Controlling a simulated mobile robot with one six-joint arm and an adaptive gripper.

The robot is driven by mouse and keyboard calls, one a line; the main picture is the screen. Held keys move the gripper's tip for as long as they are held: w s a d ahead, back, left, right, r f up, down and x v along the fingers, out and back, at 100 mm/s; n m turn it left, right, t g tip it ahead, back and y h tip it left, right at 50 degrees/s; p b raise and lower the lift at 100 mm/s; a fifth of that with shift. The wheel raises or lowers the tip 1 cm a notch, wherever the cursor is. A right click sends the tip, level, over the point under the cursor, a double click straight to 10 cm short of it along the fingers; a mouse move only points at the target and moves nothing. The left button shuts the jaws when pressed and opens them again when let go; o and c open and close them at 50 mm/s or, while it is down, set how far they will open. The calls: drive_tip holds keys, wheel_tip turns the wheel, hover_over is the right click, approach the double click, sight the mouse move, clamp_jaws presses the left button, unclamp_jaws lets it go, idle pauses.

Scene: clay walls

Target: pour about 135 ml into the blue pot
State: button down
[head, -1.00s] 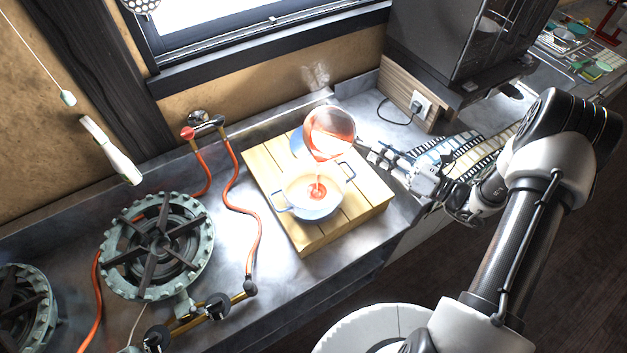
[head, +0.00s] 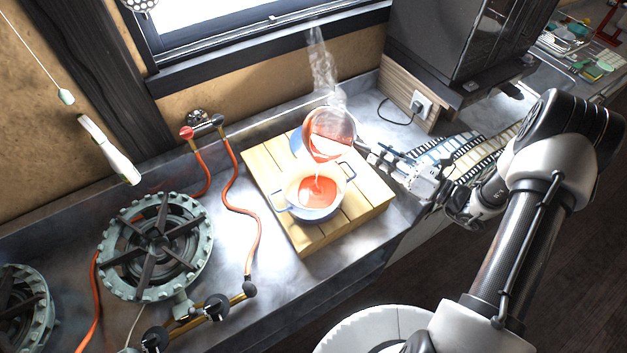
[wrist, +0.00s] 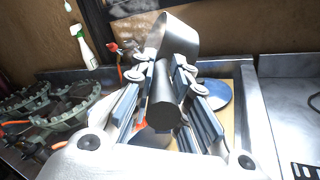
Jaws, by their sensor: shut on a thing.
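The blue pot (head: 283,209) stands upright on a wooden board, with a pool of red liquid (head: 318,190) in its bottom. My gripper (head: 382,160) is shut on the handle of a saucepan (head: 312,122) holding red liquid. The saucepan is tilted above the pot's far rim, and a thin stream runs from its lip into the pot. In the wrist view the dark handle (wrist: 163,100) is clamped between the fingers. The saucepan hides part of another blue round thing (head: 296,142) behind it on the board.
The wooden board (head: 262,168) lies on a grey metal counter. Gas burners (head: 157,245) with a red hose (head: 236,195) are at left. A dark cabinet (head: 440,50) stands at back right. Steam rises above the saucepan. A spray bottle (head: 110,150) hangs at left.

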drive_tip(key=shift+s+n, duration=0.1)
drive_tip(key=shift+n, duration=0.2)
drive_tip(key=shift+s+a+r+n+b, duration=0.25)
drive_tip(key=shift+s+n+b, duration=0.25)
drive_tip(key=shift+n+b, duration=0.3)
idle(0.6)
drive_tip(key=shift+s+a+f+n+y+b, duration=0.25)
drive_tip(key=shift+s+f+n+y+b, duration=0.35)
drive_tip(key=shift+n+b, duration=0.5)
